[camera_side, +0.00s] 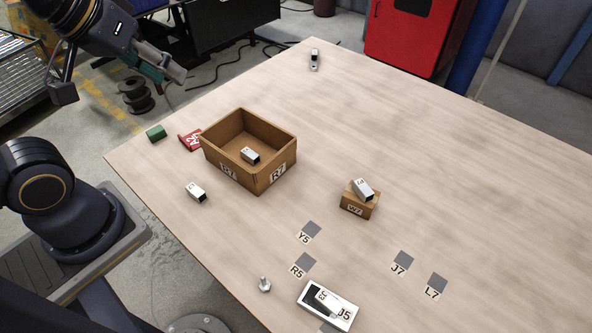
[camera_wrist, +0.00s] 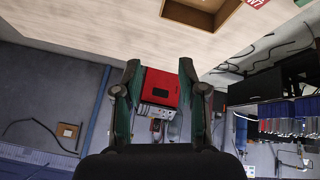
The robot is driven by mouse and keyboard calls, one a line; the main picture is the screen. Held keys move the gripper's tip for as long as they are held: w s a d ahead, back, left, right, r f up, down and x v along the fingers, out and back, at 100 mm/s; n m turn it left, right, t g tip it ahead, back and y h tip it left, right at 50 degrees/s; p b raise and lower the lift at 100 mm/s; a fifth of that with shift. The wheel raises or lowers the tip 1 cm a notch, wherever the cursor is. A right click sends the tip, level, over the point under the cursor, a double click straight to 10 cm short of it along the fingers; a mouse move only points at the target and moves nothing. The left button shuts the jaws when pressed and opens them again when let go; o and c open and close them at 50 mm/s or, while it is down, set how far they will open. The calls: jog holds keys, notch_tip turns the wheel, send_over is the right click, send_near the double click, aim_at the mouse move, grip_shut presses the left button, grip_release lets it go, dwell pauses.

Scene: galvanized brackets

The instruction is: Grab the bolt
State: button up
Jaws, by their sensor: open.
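The bolt (camera_side: 264,285) is a small silvery piece on the table near its front edge in the side view. It lies just left of a white tray marked J5 (camera_side: 343,314). The bolt does not show in the wrist view. My gripper (camera_side: 176,72) is at the upper left of the side view, raised and far from the bolt. In the wrist view my gripper (camera_wrist: 159,68) has its two fingers spread apart with nothing between them.
A wooden box marked R7 (camera_side: 278,178) holds a metal bracket. A wooden block marked W7 (camera_side: 354,210) bears another bracket. Grey squares mark the right front. The table's right side is clear.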

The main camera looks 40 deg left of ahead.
jog(key=w+d+f+n+g+h, duration=0.1)
jog(key=w+d+f+n+h, duration=0.1)
jog(key=w+d+f+n, duration=0.25)
jog(key=g+y, duration=0.2)
jog(key=g, duration=0.4)
send_over(263, 278)
jog(key=f, duration=3.1)
jog(key=shift+w+f, duration=0.15)
jog(key=shift+w, duration=0.05)
jog(key=shift+s+f, duration=0.2)
jog(key=shift+f, duration=2.8)
grip_shut()
